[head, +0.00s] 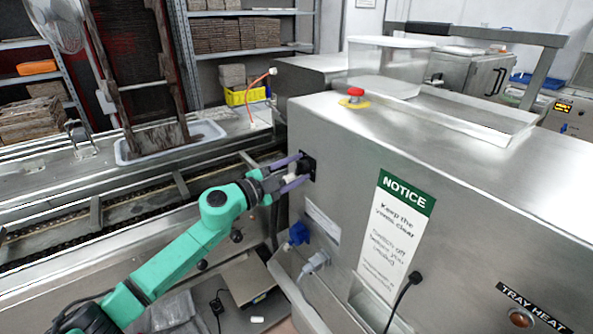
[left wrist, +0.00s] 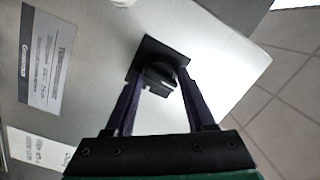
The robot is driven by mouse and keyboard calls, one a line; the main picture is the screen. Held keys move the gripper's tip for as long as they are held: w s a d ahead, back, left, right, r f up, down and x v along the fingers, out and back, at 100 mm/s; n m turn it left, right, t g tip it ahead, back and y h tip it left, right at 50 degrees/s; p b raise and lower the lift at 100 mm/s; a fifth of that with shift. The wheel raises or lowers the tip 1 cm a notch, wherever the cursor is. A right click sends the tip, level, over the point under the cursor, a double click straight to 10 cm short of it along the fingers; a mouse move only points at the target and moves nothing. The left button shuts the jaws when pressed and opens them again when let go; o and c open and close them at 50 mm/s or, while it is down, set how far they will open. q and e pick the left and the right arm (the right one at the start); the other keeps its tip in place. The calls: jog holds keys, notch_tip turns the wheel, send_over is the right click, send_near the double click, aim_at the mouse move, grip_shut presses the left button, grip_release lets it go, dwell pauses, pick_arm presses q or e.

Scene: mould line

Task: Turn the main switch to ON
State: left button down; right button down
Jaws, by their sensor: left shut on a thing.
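The main switch (head: 309,166) is a black rotary knob on a square black plate on the end face of the steel machine cabinet. In the left wrist view the knob (left wrist: 160,76) sits between my fingers, with a small pale mark on it. My left gripper (head: 302,168) has its two purple fingers on either side of the knob and is shut on it. The knob's ON and OFF lettering is too small to read, so I cannot tell its setting. My right gripper is not in view.
A red emergency button (head: 355,92) stands on the cabinet top. Blue (head: 299,233) and white (head: 318,260) plugs sit below the switch, near a NOTICE sign (head: 395,225). A conveyor trough (head: 100,220) runs at left. A white tray (head: 170,143) holds a wooden frame.

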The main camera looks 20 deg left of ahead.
pick_arm(q)
jog(key=shift+d+f, duration=0.15)
jog(key=shift+f, duration=0.3)
jog(key=m+b, duration=0.2)
jog(key=m, duration=0.1)
jog(key=shift+f, duration=0.3)
jog(key=m+h+b, duration=0.1)
jog(key=m+b, duration=0.9)
jog(key=m, duration=0.1)
jog(key=shift+a+r+h, duration=0.15)
jog(key=shift+a+h, duration=0.05)
jog(key=shift+h, duration=0.2)
jog(key=m+b, duration=0.3)
jog(key=m, duration=0.1)
jog(key=shift+w, duration=0.1)
jog(key=shift+r+m+b, duration=0.1)
jog(key=shift+m+b, duration=0.4)
jog(key=shift+m, duration=0.1)
jog(key=shift+h, duration=0.4)
